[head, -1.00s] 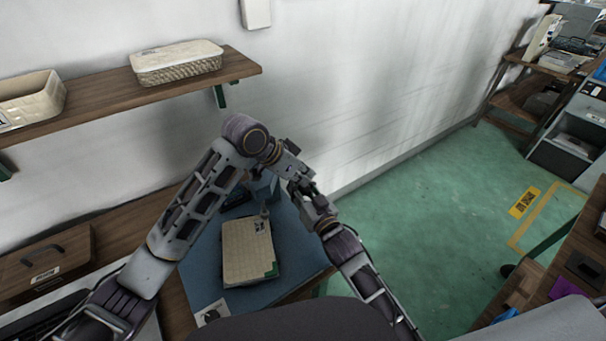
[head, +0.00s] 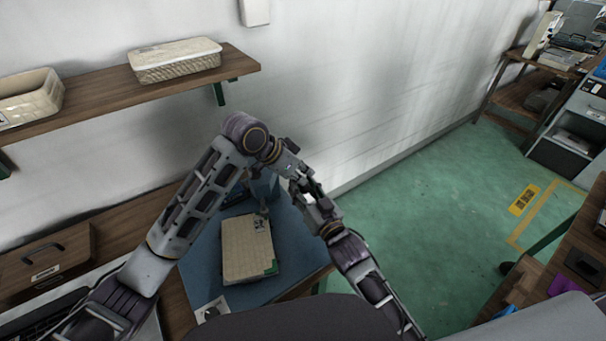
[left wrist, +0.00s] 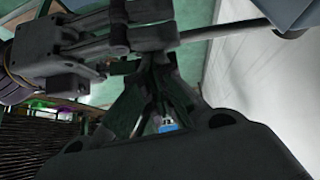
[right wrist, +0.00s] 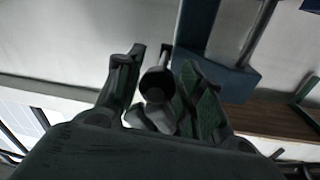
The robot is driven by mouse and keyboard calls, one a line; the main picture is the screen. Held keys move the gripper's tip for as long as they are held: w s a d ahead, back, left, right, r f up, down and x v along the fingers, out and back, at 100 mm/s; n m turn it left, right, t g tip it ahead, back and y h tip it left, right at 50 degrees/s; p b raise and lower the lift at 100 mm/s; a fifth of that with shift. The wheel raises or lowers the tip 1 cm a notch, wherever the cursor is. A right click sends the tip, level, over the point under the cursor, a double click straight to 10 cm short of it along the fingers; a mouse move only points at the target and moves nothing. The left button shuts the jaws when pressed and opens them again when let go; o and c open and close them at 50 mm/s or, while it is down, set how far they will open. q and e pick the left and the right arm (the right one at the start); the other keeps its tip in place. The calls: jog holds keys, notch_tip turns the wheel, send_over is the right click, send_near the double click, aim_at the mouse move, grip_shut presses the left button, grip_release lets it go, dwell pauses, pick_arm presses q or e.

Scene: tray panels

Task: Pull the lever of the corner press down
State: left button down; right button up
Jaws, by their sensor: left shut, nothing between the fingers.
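The corner press is a blue body (head: 264,187) at the back of the blue mat in the head view, partly hidden behind my arms. In the right wrist view its blue frame (right wrist: 230,82) is at the upper right. The lever is a thin grey rod (left wrist: 235,36) in the left wrist view, running from my right gripper toward a blue part at top right. Its dark round end (right wrist: 155,86) lies between the fingers of my right gripper (right wrist: 157,72); whether they grip it is unclear. My left gripper (left wrist: 150,68) is shut and empty, close beside the right one.
A beige book-like block (head: 247,248) lies on the blue mat (head: 205,265) before the press. A shelf (head: 110,93) with baskets hangs above on the wall. Green floor to the right is open. A wooden box (head: 45,262) stands at left.

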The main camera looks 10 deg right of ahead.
pick_arm(q)
jog(key=shift+s+f, duration=0.1)
jog(key=shift+f, duration=0.2)
pick_arm(e)
jog(key=v, duration=0.9)
jog(key=shift+s, duration=0.35)
jog(key=shift+d, duration=0.1)
